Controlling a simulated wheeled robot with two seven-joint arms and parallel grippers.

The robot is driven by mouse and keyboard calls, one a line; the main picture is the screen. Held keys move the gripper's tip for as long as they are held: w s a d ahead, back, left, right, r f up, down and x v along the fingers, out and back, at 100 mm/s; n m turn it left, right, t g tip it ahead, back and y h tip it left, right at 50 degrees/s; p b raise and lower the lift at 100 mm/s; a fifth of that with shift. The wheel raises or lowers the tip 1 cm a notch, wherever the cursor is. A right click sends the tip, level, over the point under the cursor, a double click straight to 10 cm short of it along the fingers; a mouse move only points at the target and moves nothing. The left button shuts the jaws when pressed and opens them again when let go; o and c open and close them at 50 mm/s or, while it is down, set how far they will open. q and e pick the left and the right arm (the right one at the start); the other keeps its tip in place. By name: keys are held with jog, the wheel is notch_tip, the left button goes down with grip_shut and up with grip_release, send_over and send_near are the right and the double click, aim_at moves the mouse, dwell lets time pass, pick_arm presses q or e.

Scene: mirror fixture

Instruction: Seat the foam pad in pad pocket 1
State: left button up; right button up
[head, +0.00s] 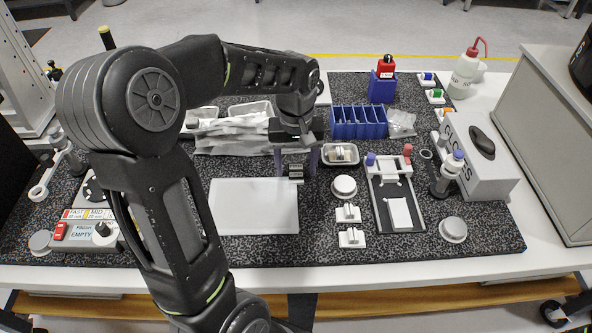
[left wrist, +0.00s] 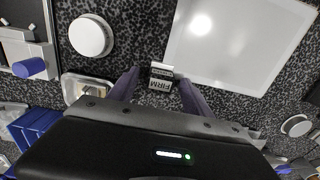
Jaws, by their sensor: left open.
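A small dark block with a pale "FIRM" label (head: 296,172) lies on the speckled mat beside the pale plate; it looks like the foam pad. In the left wrist view the block (left wrist: 162,76) shows between the fingers. My left gripper (head: 296,160) is open, one finger on each side of the block, with gaps visible. The grey fixture (head: 377,205) with a blue and a red knob stands to the right, holding a white rectangular piece (head: 399,213). I cannot tell which part of it is pad pocket 1. My right gripper is not in view.
The glossy pale plate (head: 254,206) lies just left of the block. A small tray (head: 354,159), a round white puck (head: 344,186) and two white clip-like parts (head: 348,214) stand between gripper and fixture. Blue bins (head: 358,122) stand behind.

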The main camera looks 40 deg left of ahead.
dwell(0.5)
pick_arm(q)
grip_shut()
dwell(0.4)
